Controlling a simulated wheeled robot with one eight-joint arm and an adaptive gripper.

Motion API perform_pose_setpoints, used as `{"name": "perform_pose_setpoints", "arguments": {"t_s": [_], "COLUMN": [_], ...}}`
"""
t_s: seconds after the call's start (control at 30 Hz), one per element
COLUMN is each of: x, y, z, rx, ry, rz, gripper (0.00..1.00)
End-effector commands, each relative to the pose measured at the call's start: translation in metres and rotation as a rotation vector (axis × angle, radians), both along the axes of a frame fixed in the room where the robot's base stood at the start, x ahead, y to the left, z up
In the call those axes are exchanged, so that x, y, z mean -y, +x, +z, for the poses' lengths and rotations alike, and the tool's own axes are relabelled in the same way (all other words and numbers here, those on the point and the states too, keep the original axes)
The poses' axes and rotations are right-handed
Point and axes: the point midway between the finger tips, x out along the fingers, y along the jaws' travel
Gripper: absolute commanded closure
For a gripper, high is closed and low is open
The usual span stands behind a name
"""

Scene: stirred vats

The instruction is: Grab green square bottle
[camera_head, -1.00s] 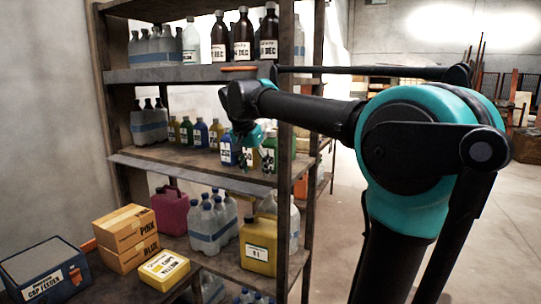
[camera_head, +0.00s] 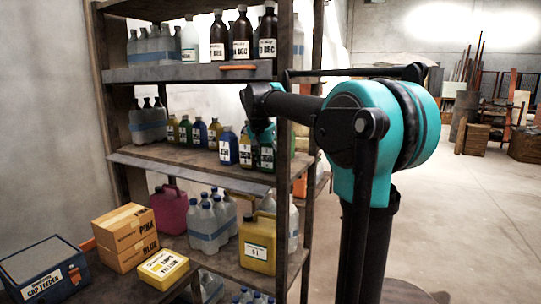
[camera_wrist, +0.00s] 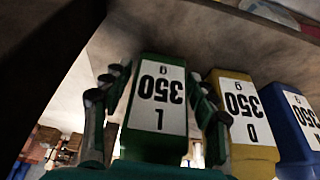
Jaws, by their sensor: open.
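A green square bottle (camera_wrist: 157,110) with a white label reading 350 fills the middle of the wrist view, where it appears upside down. My gripper (camera_wrist: 157,76) is open, with a finger on each side of the bottle. I cannot tell whether the fingers touch it. In the head view the green bottle (camera_head: 267,156) stands at the right end of the middle shelf's front row, partly hidden by my arm's end.
A yellow bottle (camera_wrist: 247,120) stands close beside the green one, with a blue bottle (camera_wrist: 298,122) beyond it. A shelf post (camera_head: 284,120) rises close to the right. The upper shelf (camera_head: 190,73) lies above. Open floor (camera_head: 455,210) is on the right.

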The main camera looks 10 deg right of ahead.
Motion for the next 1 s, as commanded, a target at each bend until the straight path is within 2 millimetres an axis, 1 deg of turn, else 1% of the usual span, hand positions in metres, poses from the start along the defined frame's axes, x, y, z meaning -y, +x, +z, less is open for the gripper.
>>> {"name": "perform_pose_setpoints", "arguments": {"t_s": [0.13,0.57,0.83,1.0], "x": [-0.0002,-0.0003,-0.0003,-0.0025], "y": [0.0001,-0.0001,-0.0001,-0.0026], "z": [0.0001,0.0002,0.0013,0.0071], "rx": [0.000,0.000,0.000,0.000], "ry": [0.000,0.000,0.000,0.000], "rz": [0.000,0.000,0.000,0.001], "gripper": [0.41,0.95,0.95,0.95]}}
